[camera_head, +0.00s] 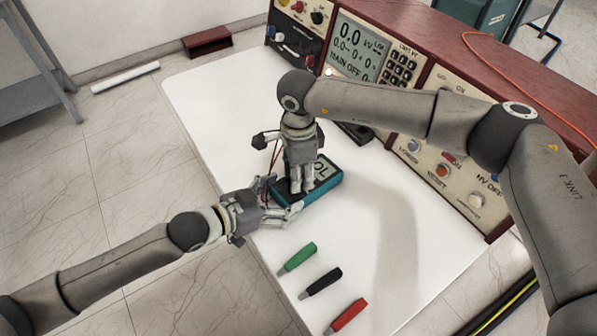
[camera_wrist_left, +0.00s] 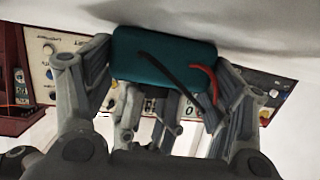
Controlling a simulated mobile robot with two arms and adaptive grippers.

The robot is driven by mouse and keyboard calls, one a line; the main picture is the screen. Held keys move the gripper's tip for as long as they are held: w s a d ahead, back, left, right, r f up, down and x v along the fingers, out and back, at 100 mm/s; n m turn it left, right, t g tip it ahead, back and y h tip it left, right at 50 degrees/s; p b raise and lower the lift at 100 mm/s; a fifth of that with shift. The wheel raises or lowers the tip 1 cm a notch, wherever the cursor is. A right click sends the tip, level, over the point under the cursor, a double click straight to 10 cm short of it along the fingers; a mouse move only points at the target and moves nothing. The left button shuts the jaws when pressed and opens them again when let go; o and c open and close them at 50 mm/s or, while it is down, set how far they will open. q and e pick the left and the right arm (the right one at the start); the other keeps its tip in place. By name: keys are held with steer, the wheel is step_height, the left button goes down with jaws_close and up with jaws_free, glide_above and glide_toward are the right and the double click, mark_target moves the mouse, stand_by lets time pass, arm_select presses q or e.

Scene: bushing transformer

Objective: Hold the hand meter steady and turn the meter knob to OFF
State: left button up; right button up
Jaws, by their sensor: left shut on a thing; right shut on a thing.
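The hand meter (camera_head: 322,186) is a teal box with a grey display, lying on the white table. Its teal end also shows in the left wrist view (camera_wrist_left: 165,57), with a black lead and a red lead in front of it. My left gripper (camera_head: 284,210) is shut on the meter, with its fingers on either side of that end; it shows also in the left wrist view (camera_wrist_left: 163,85). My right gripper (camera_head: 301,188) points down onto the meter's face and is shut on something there. The meter knob is hidden under the right fingers.
A large red-framed test console (camera_head: 397,70) with displays and knobs stands along the table's far right side. Green (camera_head: 297,257), black (camera_head: 324,281) and red (camera_head: 346,316) handled pieces lie on the white table (camera_head: 405,290) near the front. The table's left part is clear.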

steer(key=shift+w+d+n, duration=0.1)
steer(key=shift+n, duration=2.1)
steer(key=o, duration=1)
step_height(320, 180, up, 12)
steer(key=shift+r, duration=0.1)
arm_select(q)
steer(key=o, duration=1.4)
steer(key=shift+c, duration=0.2)
